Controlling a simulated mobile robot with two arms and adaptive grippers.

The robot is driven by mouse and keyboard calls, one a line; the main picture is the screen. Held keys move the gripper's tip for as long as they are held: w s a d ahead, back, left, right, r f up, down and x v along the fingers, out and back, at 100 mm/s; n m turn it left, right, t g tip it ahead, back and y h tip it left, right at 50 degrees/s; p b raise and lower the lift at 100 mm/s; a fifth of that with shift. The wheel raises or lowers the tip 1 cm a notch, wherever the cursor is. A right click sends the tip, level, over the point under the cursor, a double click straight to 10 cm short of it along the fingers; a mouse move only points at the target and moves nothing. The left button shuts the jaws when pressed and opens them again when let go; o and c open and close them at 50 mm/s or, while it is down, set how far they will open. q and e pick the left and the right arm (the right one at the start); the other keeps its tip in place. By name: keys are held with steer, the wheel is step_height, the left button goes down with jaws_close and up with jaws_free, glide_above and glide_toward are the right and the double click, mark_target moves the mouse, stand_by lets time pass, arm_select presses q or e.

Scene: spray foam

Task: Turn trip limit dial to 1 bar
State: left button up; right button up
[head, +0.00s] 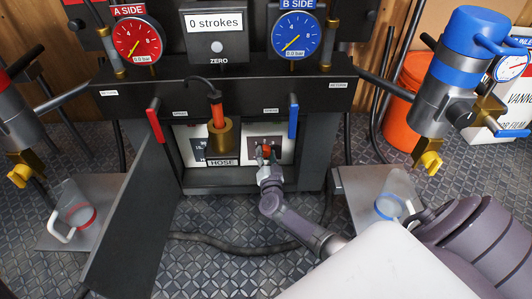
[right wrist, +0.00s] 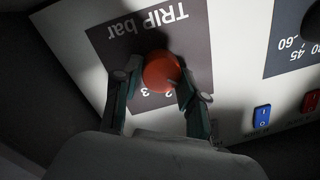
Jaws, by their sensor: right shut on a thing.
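The trip limit dial (right wrist: 161,72) is a round orange-red knob on a dark plate marked "TRIP bar" (right wrist: 147,22), which appears upside down in the right wrist view. My right gripper (right wrist: 160,84) has one finger on each side of the knob and is shut on it. The numbers 2 and 3 show between the fingers; other marks and the knob's pointer are hidden or unclear. In the head view the dial (head: 266,149) is small on the panel right of the hose, with my right gripper (head: 268,160) at it. My left gripper is not in view.
A blue switch (right wrist: 262,117) and another dial plate (right wrist: 292,45) sit beside it on the panel. The orange hose fitting (head: 221,130) stands just left. A blue lever (head: 293,117) hangs above right, and a red lever (head: 154,121) is farther left.

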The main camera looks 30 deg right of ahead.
steer(key=o, duration=1.1)
steer(key=shift+o, duration=0.2)
steer(key=shift+s, duration=0.15)
steer(key=v, duration=0.7)
steer(key=shift+s+f, duration=0.15)
